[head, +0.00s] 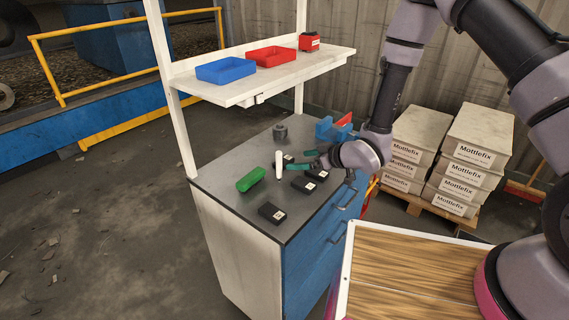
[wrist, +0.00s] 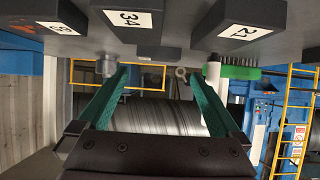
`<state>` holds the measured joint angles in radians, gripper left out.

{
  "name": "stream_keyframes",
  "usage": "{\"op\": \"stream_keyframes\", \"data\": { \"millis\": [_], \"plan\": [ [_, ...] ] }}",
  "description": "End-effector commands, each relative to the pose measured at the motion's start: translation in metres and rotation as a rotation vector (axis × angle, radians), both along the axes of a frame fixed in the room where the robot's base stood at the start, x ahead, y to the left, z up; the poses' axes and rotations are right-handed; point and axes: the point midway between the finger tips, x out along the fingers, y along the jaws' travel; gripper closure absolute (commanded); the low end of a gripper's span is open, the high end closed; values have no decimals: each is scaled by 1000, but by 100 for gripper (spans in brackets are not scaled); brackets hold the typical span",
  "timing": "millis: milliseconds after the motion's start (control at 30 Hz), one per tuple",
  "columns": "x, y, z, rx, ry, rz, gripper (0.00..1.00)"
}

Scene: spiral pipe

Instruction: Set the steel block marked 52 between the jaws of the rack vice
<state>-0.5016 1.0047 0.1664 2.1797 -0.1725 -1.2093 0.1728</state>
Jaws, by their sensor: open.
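Several dark blocks with white labels lie on the bench top, among them a front block (head: 271,213), a middle block (head: 303,185), a right block (head: 317,174) and one near the fingers (head: 288,158). The wrist view shows labels that look like 34 (wrist: 130,19) and 21 (wrist: 237,31), plus a left one (wrist: 62,24) I cannot read surely. I cannot tell which block is 52. The blue vice (head: 325,131) is at the bench's back right, partly behind my arm. My gripper (head: 303,160) is open and empty above the blocks; its teal fingers spread in the wrist view (wrist: 155,80).
A green brush (head: 251,179), an upright white cylinder (head: 279,164) and a dark round part (head: 280,132) stand on the bench (head: 228,180). A shelf (head: 275,78) above holds a blue tray (head: 225,70), a red tray (head: 273,56) and a red item (head: 309,41).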

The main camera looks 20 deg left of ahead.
Motion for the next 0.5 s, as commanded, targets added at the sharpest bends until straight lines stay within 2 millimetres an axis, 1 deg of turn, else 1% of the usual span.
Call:
{"op": "stream_keyframes", "data": {
  "millis": [33, 167, 267, 400, 500],
  "plan": [
    [2, 6, -3, 0, -2, 2, 0],
    [5, 12, -7, 1, -1, 0, 0],
    [8, 20, -13, -1, 0, 2, 0],
    [17, 37, -26, 0, -1, 3, 0],
    [22, 46, -31, 0, -1, 2, 0]
  ]
}}
